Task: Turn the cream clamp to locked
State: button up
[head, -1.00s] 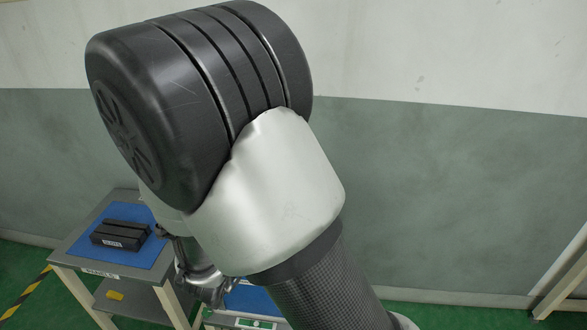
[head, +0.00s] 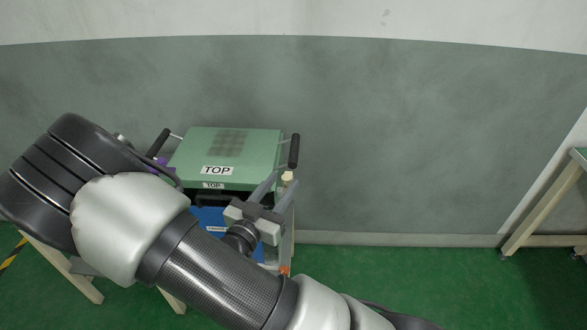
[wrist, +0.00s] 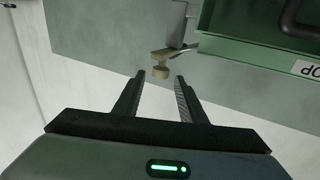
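The cream clamp (head: 288,176) sits at the right side of the green box (head: 240,150) marked TOP. In the wrist view the clamp shows as a tan lever with a round knob (wrist: 162,72) beside the green box wall (wrist: 250,50). My gripper (wrist: 160,77) is open and empty, with the knob just beyond and between its fingertips as seen there. In the head view my gripper (head: 282,180) reaches up from below, close to the clamp. I cannot tell whether the fingers touch it. The clamp's far side is hidden.
Black handles (head: 294,151) stick out at both sides of the green box. A blue surface (head: 212,218) lies below it, and a purple item (head: 163,163) is at its left, partly behind my arm. Another bench (head: 545,205) stands far right. The green floor between is clear.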

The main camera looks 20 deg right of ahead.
aim_at(293, 168)
jog(key=x, duration=0.7)
jog(key=shift+w+d, duration=0.25)
grip_shut()
